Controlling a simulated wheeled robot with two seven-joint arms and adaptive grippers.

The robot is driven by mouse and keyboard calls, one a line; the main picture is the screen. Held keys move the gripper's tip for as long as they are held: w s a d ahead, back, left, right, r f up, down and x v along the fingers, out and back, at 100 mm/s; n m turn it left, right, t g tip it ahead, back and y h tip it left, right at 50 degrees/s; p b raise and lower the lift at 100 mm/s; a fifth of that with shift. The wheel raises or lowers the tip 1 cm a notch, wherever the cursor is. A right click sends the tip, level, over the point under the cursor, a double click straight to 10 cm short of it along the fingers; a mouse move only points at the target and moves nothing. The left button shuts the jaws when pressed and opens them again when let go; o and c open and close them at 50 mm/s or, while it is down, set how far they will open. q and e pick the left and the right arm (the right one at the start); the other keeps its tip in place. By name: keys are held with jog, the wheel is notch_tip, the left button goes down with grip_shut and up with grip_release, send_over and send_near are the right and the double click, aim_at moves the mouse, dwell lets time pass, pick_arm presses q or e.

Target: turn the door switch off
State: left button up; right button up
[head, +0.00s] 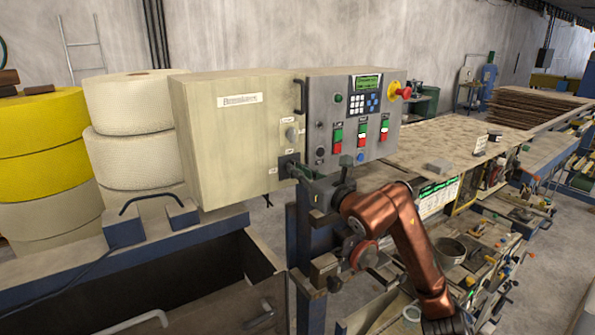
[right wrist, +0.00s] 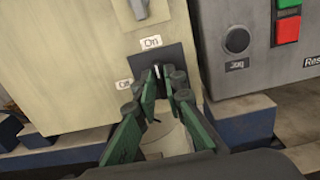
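The door switch (right wrist: 156,71) is a small pale lever on a dark plate (right wrist: 174,53) low on the beige cabinet door. An "On" label (right wrist: 151,42) sits above the plate and an "Off" label (right wrist: 124,84) to its left. In the right wrist view the lever looks roughly upright, partly hidden by my fingers. My right gripper (right wrist: 163,84) has its green fingers apart, with tips on either side of the lever; I cannot tell whether they touch it. In the head view my right gripper (head: 297,172) reaches the plate from the right. My left gripper is not in view.
The beige cabinet (head: 225,135) stands beside a grey control panel (head: 330,95) with buttons and a red emergency knob (head: 404,92). The cabinet's grey upper knob (right wrist: 150,10) is just above the switch. Large tape rolls (head: 130,105) stand at left. A cluttered workbench is at right.

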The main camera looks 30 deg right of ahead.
grip_shut()
jog(key=n+b, duration=0.2)
jog(key=n, duration=0.4)
jog(key=n+b, duration=0.1)
jog(key=n, duration=0.5)
jog(key=n+b, duration=0.2)
jog(key=n, duration=0.3)
jog(key=shift+a+f+n+b, duration=0.25)
jog(key=shift+f+n+b, duration=0.05)
jog(key=shift+n+b, duration=0.1)
dwell(0.5)
jog(key=shift+o, duration=2.4)
grip_release()
